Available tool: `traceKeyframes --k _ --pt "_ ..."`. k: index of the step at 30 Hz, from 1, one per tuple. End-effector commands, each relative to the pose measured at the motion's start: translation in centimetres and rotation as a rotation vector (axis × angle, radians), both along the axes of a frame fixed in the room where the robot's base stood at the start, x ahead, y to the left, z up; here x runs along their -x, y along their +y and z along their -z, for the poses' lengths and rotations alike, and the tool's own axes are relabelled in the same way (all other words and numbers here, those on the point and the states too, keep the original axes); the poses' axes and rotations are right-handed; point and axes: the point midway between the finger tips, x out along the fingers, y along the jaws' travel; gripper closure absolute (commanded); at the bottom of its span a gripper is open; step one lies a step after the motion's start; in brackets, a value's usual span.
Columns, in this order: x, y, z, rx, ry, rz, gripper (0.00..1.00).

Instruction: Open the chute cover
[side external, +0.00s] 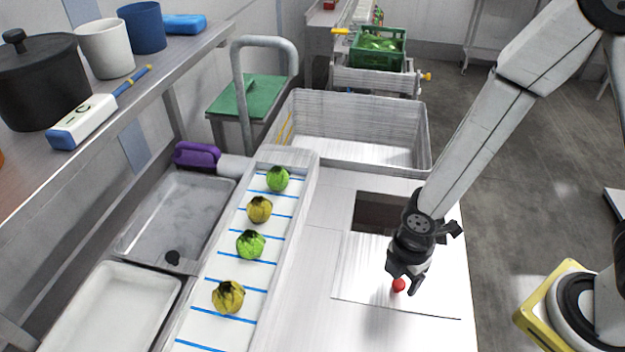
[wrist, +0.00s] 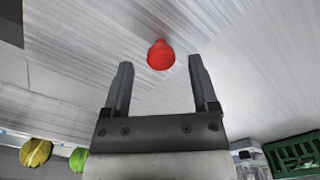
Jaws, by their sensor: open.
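The chute cover (side external: 362,272) is a flat pale plate with a red knob (side external: 398,286), lying on the white worktop. A dark rectangular chute opening (side external: 378,212) shows just behind the cover's far edge, partly hidden by my arm. My gripper (side external: 403,278) is open and points down at the knob. In the wrist view, the red knob (wrist: 160,55) lies just past the fingertips of my gripper (wrist: 161,64), roughly centred between them. No contact between finger and knob shows in the wrist view.
A conveyor (side external: 213,315) with blue stripes carries several green and yellowish heads to the left. A large metal basin (side external: 425,130) stands behind the worktop, with a green crate (side external: 378,50) beyond. Two trays lie at the left, below a shelf with a pot and mugs.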

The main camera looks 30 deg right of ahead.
Motion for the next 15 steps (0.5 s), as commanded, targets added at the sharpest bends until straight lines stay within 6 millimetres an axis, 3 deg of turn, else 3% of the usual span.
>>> traceKeyframes --k 15 --pt "0.0 0.0 -4.7 -0.001 -0.003 0.0 0.24"
